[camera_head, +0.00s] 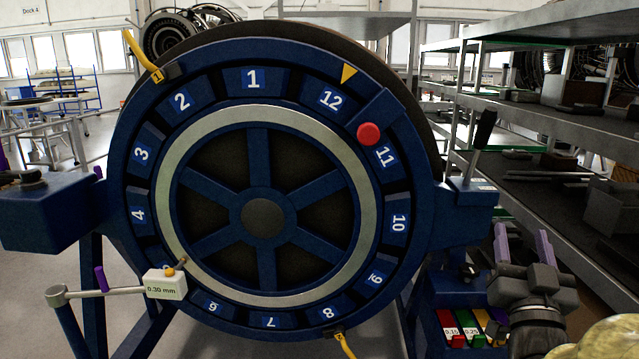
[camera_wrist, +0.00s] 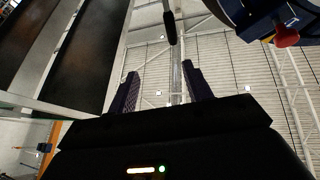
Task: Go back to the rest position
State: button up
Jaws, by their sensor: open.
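My gripper (camera_head: 523,246) is at the lower right in the head view, its two purple fingers pointing up and apart. It is open with nothing between the fingers. In the wrist view the gripper (camera_wrist: 160,85) also shows open and empty, facing up toward the ceiling. In the head view it stands to the right of the big blue numbered wheel (camera_head: 258,115), in front of the shelves and apart from both. A lever with a black handle (camera_head: 484,130) rises from the blue stand behind and left of it; the handle also shows in the wrist view (camera_wrist: 170,27).
The wheel carries a red knob (camera_head: 369,134) near 11 and a yellow pointer (camera_head: 349,73) near 12. A white 0.30 mm block (camera_head: 165,284) is at its lower left. Grey shelves (camera_head: 560,130) fill the right. Coloured labelled pieces (camera_head: 470,328) lie low beside my arm.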

jog(key=w+a+f+n+g+y, duration=0.15)
jog(key=a+f+g, duration=0.3)
jog(key=f, duration=0.55)
jog(key=w+a+f+g+y, duration=0.25)
jog(key=f+g, duration=0.35)
jog(key=f, duration=0.4)
jog(key=s+a+f+n+g+y, duration=0.2)
jog(key=s+a+f+n+g, duration=0.1)
jog(key=s+a+f+g, duration=0.75)
notch_tip(320, 180, up, 37)
jog(key=s+d+t+p, duration=0.1)
jog(key=s+p, duration=0.1)
jog(key=p, duration=3.5)
jog(key=shift+s+f, duration=0.2)
